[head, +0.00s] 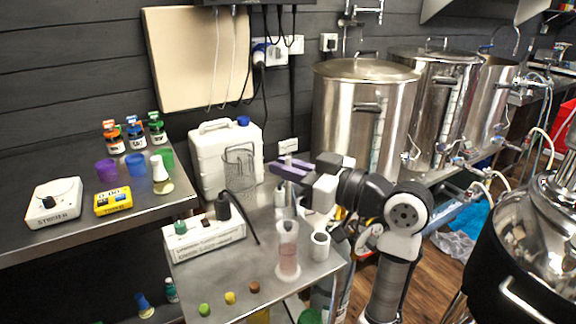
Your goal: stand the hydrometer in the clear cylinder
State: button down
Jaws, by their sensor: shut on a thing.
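The clear cylinder (288,250) stands upright on the steel table, with pinkish liquid in its lower part. My gripper (283,170), with purple fingers, is above and behind the cylinder's mouth in the picture, apart from it. The gripper is shut on the hydrometer (289,158). Only a thin pale bit of it shows above the fingers, and the rest is too small or hidden to make out.
A white cup-like tube (319,246) stands close to the cylinder's right. Green, yellow and brown caps (230,297) lie in front. A white jerrycan (226,150) stands behind, and steel kettles (362,120) stand at the back right.

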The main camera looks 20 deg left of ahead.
aim_at(289, 207)
jog(key=shift+f+b, duration=2.85)
jog(key=shift+f, duration=0.85)
jog(key=c, duration=1.4)
grip_release()
jog(key=shift+d, duration=0.1)
jog(key=s+d+b, duration=0.1)
jog(key=s+d, duration=0.1)
jog(key=d, duration=1.1)
jog(key=shift+s+d, duration=0.2)
jog(key=shift+s, duration=0.15)
jog(key=shift+d, duration=0.1)
